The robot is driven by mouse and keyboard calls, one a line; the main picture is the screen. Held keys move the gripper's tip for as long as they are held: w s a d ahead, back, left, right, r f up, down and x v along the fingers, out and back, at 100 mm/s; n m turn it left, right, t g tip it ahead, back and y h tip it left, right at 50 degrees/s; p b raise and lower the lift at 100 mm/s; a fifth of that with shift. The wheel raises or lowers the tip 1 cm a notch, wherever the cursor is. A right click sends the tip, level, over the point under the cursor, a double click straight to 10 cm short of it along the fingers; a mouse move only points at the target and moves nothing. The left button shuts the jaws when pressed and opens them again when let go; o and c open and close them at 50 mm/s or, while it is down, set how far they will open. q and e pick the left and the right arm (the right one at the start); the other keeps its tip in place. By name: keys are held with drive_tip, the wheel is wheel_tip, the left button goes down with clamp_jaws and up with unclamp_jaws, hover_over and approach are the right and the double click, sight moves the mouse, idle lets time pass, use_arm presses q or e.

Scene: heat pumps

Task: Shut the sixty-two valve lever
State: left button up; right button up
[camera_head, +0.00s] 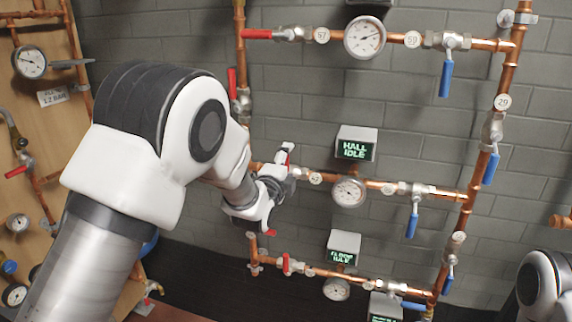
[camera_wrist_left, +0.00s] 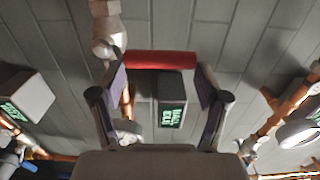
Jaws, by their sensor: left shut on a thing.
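My left gripper (camera_head: 274,190) is at the left end of the middle horizontal pipe, by the small tag there, whose number I cannot read for sure. In the left wrist view, a red valve lever (camera_wrist_left: 160,60) lies crosswise between the two fingers of my left gripper (camera_wrist_left: 160,82), which are shut on it. In the head view, a bit of red (camera_head: 288,156) shows at the gripper's upper side; the gripper hides most of the valve. A valve body (camera_wrist_left: 107,38) shows just beyond the lever in the wrist view. My right gripper is out of view.
A display box (camera_head: 356,147) reading HALL IDLE is above the middle pipe, with a gauge (camera_head: 348,192) beside the gripper. Another red lever (camera_head: 232,83) is on the left vertical pipe above. A blue lever (camera_head: 412,222) hangs at the right. Another display (camera_head: 342,250) is below.

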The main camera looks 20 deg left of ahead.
use_arm(q)
drive_tip(key=o, duration=1.3)
drive_tip(key=shift+w+r, duration=0.1)
drive_tip(key=shift+r, duration=0.45)
drive_tip(key=o, duration=0.4)
drive_tip(key=shift+w+f, duration=0.3)
drive_tip(key=shift+f, duration=0.15)
drive_tip(key=s, duration=1.2)
drive_tip(key=shift+a, duration=0.2)
